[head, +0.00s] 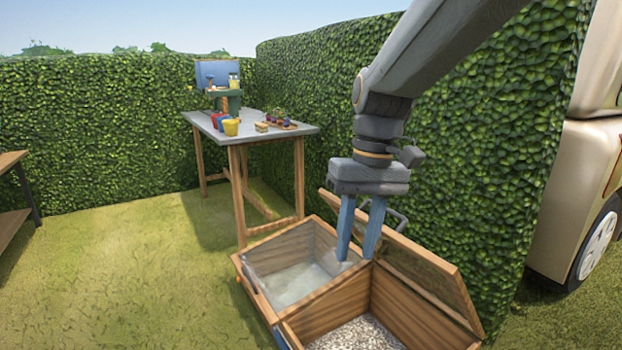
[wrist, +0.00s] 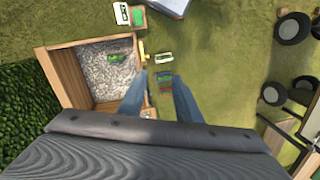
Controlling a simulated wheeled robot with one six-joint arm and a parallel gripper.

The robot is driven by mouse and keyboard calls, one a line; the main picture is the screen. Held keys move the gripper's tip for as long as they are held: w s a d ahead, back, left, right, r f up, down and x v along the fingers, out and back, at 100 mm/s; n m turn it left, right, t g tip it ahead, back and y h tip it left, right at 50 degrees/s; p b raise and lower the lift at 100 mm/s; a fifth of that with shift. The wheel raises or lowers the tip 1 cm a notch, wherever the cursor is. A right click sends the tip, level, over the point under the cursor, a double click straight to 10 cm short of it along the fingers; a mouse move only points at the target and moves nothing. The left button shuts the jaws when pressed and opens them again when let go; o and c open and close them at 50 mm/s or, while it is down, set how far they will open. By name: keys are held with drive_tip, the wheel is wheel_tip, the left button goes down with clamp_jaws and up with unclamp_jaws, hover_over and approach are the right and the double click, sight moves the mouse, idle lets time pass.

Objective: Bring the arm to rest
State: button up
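My gripper (head: 357,250) points down on two blue fingers, which stand apart with nothing visible between them. In the head view it is over the wooden box (head: 335,302), near the divider between its two compartments. I cannot tell if the tips are inside or in front of the box. My arm reaches in from the top right and hangs bent downward. In the wrist view the gripper (wrist: 160,95) also shows its fingers spread, with small green and reddish things (wrist: 165,85) showing in the gap, apparently farther below.
The wooden box's gravel (head: 355,333) fills the near compartment; a raised glazed lid (head: 425,268) leans at right. A grey-topped table (head: 285,134) with colored pots (head: 230,127) stands behind. A hedge (head: 480,150) and a vehicle (head: 570,200) are at right. Open grass lies left.

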drive_tip(key=s+d+f+t, duration=0.1)
drive_tip(key=s+f, duration=0.2)
drive_tip(key=s, duration=0.5)
drive_tip(key=s+d+f, duration=0.1)
drive_tip(key=s+f, duration=0.3)
drive_tip(key=s, duration=0.3)
drive_tip(key=d+r+m+h+p, duration=0.1)
drive_tip(key=d+r+m+p, duration=0.2)
drive_tip(key=d+r+p, duration=0.6)
wheel_tip(320, 180, up, 2)
drive_tip(key=p, duration=1)
drive_tip(key=shift+s+d+r+p, duration=0.15)
drive_tip(key=shift+r+p, duration=0.05)
drive_tip(key=shift+p, duration=0.1)
